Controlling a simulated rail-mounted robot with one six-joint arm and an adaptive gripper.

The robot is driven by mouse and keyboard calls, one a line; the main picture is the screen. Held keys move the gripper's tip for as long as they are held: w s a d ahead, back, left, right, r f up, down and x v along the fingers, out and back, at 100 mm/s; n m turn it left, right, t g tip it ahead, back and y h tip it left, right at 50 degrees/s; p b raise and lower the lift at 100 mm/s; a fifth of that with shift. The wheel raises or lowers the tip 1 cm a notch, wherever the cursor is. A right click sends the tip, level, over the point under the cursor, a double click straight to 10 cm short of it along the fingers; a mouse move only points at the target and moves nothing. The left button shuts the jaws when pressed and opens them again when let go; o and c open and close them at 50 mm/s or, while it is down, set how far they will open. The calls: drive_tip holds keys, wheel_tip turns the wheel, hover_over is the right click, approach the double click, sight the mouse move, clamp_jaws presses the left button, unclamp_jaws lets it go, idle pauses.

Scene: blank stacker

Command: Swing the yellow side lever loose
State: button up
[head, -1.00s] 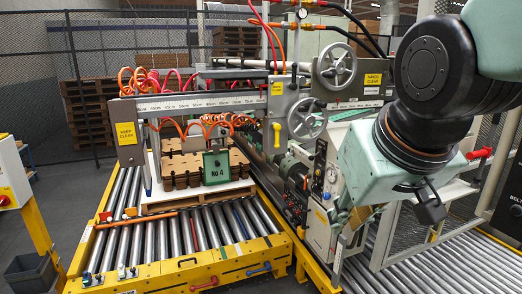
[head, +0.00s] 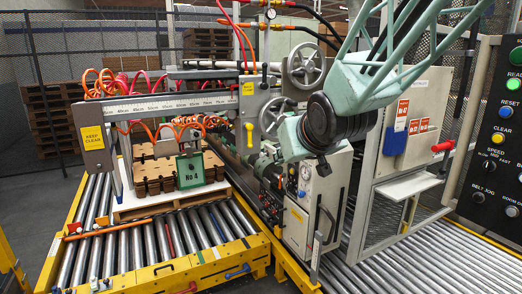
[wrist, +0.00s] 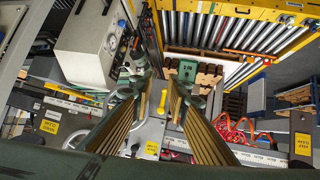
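The yellow side lever (head: 249,133) hangs from the grey machine head, just left of the handwheels, with its knob at the lower end. In the wrist view the lever (wrist: 162,102) shows between my two fingers, farther off and not touched. My gripper (wrist: 160,98) is open and empty, its long ribbed fingers apart on either side of the lever. In the head view my gripper (head: 323,168) is to the right of the lever, in front of the machine; its fingers are hardly seen there.
Two grey handwheels (head: 306,66) stand close to the lever. A grey gauge box (head: 312,205) is below my wrist. A green No 4 block (head: 190,170) and brown stacked blanks sit on a pallet at left. Orange and red hoses loop along the ruler beam (head: 180,103).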

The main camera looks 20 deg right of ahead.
drive_tip(key=w+f+t+y, duration=0.1)
drive_tip(key=w+t, duration=0.2)
drive_tip(key=w, duration=0.9)
drive_tip(key=n+t+y+b, duration=0.1)
drive_tip(key=n+t+y, duration=0.1)
drive_tip(key=t+y, duration=0.1)
approach(250, 140)
drive_tip(key=shift+s+d+f, duration=0.15)
drive_tip(key=shift+s+d, duration=0.15)
drive_tip(key=shift+s, duration=0.05)
drive_tip(key=shift+w, duration=0.25)
drive_tip(key=shift+w+a, duration=0.2)
drive_tip(key=shift+w, duration=0.7)
drive_tip(key=shift+w+a, duration=0.2)
drive_tip(key=shift+w, duration=0.65)
drive_tip(key=shift+w+a, duration=0.2)
drive_tip(key=shift+w, duration=0.7)
drive_tip(key=shift+w+a+p, duration=0.25)
drive_tip(key=shift+w+p, duration=0.15)
drive_tip(key=shift+w, duration=0.65)
drive_tip(key=shift+w+a+p, duration=0.2)
drive_tip(key=shift+w+p, duration=0.2)
drive_tip(key=shift+w, duration=0.6)
drive_tip(key=shift+a+m+p, duration=0.1)
drive_tip(key=shift+m+p, duration=0.3)
